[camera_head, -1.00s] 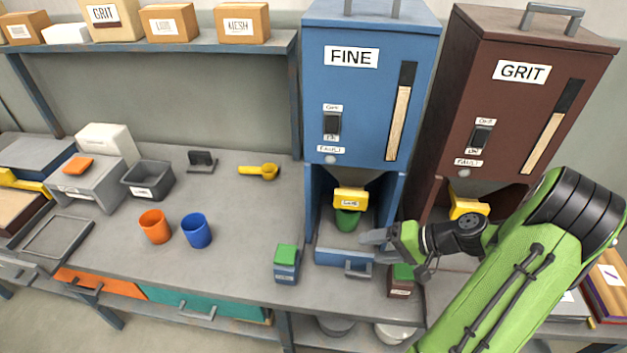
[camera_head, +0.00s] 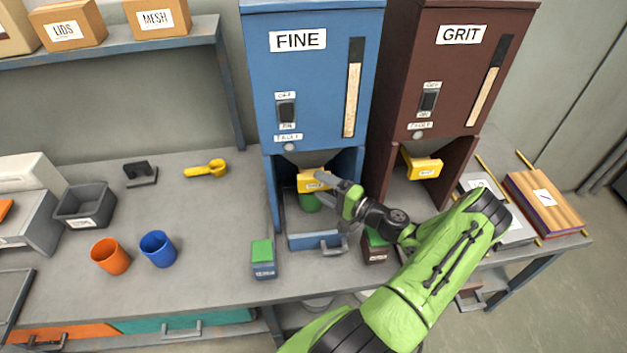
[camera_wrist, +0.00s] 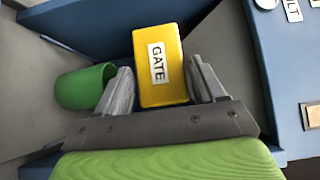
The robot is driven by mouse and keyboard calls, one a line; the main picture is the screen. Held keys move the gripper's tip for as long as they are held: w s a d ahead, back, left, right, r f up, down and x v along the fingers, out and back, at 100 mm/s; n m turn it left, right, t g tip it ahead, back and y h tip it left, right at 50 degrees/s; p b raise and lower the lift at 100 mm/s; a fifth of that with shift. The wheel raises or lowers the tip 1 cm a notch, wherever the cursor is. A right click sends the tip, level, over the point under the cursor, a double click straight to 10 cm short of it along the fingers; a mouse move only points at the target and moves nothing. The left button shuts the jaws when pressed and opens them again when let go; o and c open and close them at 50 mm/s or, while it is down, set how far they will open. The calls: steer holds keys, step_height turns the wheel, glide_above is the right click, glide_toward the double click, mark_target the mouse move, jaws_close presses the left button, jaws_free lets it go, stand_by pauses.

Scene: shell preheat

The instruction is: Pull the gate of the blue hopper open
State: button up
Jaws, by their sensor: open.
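The blue hopper (camera_head: 311,80), labelled FINE, stands at the back middle in the head view. Its yellow gate (camera_head: 310,181) sits under the body, and it also shows in the wrist view (camera_wrist: 160,88) with a GATE label. My gripper (camera_wrist: 161,85) is open, with one finger on each side of the gate block. In the head view my gripper (camera_head: 328,180) covers part of the gate. I cannot tell whether the fingers touch it. A green cup (camera_wrist: 84,88) stands below the gate, beside the left finger in the wrist view.
A brown GRIT hopper (camera_head: 444,80) with its own yellow gate (camera_head: 424,167) stands to the right. A small blue box with a green top (camera_head: 263,259) and a similar dark one (camera_head: 375,247) stand in front. Orange (camera_head: 110,256) and blue (camera_head: 158,248) cups are left.

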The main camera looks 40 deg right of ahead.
mark_target(320, 185)
steer(key=w, duration=0.3)
steer(key=shift+w+a, duration=0.25)
steer(key=shift+a, duration=0.1)
steer(key=shift+c, duration=0.3)
